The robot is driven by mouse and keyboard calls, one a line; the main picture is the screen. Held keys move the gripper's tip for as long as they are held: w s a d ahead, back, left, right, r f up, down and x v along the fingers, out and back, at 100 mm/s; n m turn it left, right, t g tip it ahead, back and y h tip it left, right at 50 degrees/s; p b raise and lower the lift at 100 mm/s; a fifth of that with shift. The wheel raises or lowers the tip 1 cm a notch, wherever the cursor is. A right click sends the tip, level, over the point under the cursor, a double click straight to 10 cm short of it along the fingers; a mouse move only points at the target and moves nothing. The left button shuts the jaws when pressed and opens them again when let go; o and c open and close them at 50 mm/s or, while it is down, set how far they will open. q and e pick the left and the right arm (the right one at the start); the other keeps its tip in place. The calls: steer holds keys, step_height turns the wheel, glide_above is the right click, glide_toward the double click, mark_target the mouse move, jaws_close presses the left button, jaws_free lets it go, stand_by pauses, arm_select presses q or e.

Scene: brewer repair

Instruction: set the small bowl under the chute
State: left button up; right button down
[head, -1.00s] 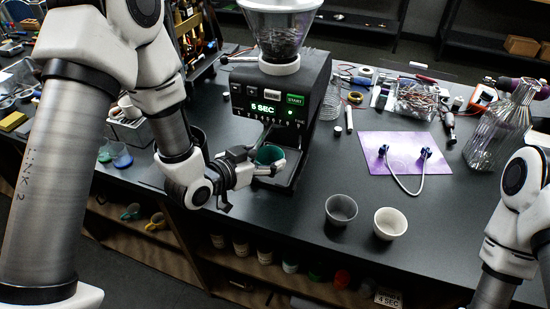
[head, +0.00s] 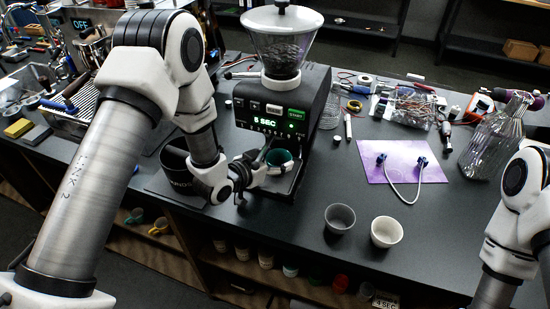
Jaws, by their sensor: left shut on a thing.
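My left gripper (head: 268,170) reaches in from the left and is shut on this bowl. Part of the bowl is hidden by the gripper, so I cannot tell whether it rests on the tray (head: 284,185). The chute itself is hard to make out behind the gripper. My right arm shows at the right edge, but its gripper is out of view.
A grey cup (head: 340,218) and a white cup (head: 387,232) stand near the table's front edge. A purple mat (head: 402,170) with a looped cable lies behind them. A glass carafe (head: 495,135) stands at right. A black container (head: 178,172) stands left of my gripper.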

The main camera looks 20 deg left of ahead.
arm_select(q)
steer(key=o, duration=1.3)
steer(key=b+v, duration=0.2)
steer(key=v, duration=1)
steer(key=shift+a+r+b, duration=0.1)
steer(key=shift+b, duration=0.25)
